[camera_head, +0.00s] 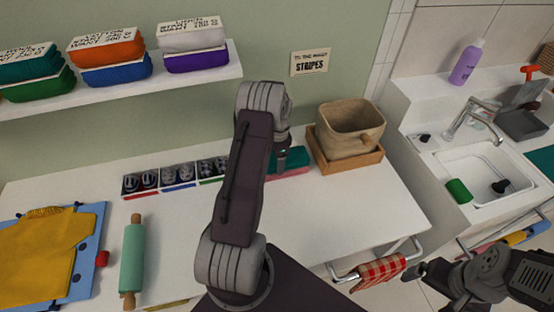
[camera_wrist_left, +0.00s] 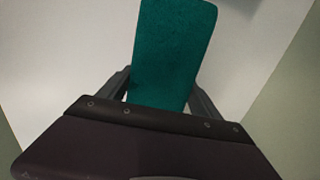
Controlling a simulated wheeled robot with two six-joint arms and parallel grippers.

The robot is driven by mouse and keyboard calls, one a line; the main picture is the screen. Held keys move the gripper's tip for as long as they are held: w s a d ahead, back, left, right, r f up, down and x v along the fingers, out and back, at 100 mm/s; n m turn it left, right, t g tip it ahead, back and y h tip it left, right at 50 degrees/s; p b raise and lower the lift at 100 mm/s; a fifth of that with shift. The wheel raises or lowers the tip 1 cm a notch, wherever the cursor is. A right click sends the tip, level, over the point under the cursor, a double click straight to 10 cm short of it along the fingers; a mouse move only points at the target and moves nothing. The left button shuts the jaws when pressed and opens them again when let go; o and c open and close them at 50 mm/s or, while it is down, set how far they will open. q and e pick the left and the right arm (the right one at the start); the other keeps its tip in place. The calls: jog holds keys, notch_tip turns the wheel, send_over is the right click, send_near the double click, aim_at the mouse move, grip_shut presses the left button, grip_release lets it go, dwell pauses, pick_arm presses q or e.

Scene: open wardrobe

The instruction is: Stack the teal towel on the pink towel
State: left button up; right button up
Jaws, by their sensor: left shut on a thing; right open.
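The teal towel (camera_head: 295,158) is at the back of the white counter, left of the wooden tray. It fills the middle of the left wrist view (camera_wrist_left: 170,50), between the fingers. My left gripper (camera_head: 281,160) is shut on it, partly hidden by its own arm. A strip of the pink towel (camera_head: 292,174) shows directly below the teal towel's front edge; the rest is hidden. I cannot tell whether the two touch. My right gripper (camera_head: 420,271) is open and empty, low by the counter's front rail, its fingers hard to make out.
A woven basket (camera_head: 350,130) stands in a wooden tray (camera_head: 345,162) right of the towels. Compartments of rolled socks (camera_head: 178,174) lie to the left. A green rolling pin (camera_head: 132,256) and folded yellow cloth (camera_head: 45,255) are farther left. A shelf (camera_head: 205,77) with folded towels hangs above.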

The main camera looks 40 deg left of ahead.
pick_arm(q)
jog(key=shift+f, duration=0.2)
jog(key=o, duration=1.1)
jog(key=shift+c, duration=0.3)
jog(key=shift+r, duration=0.1)
notch_tip(320, 180, up, 9)
jog(key=p, duration=0.7)
